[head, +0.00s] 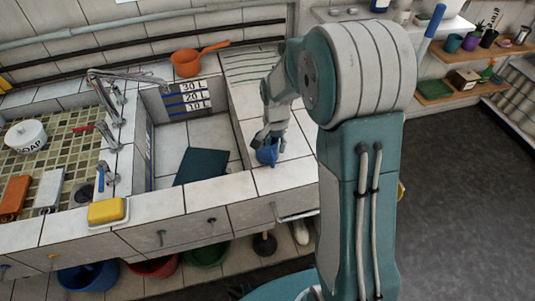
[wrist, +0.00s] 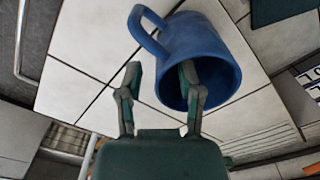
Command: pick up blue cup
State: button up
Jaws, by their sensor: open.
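The blue cup (head: 267,153) is on the white tiled counter near its front edge, right of the sink basin. My gripper (head: 265,138) is right above and against it in the head view and hides part of it. In the wrist view the cup (wrist: 205,45) shows its dark mouth towards my gripper (wrist: 160,80), with its handle at the upper left. The gripper is open. Its right finger overlaps the cup's mouth and appears to reach inside; its left finger is outside, below the handle. I cannot tell whether either finger touches the cup.
The basin (head: 158,135) with a dark green board (head: 201,167) lies left of the cup. An orange pan (head: 187,64) stands behind the basin. A yellow sponge (head: 108,211) sits at the front left. Below the counter edge are buckets and a plunger (head: 264,244).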

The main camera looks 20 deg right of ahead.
notch_tip(320, 180, down, 2)
jog(key=shift+c, duration=0.3)
grip_shut()
jog(key=shift+r, duration=0.15)
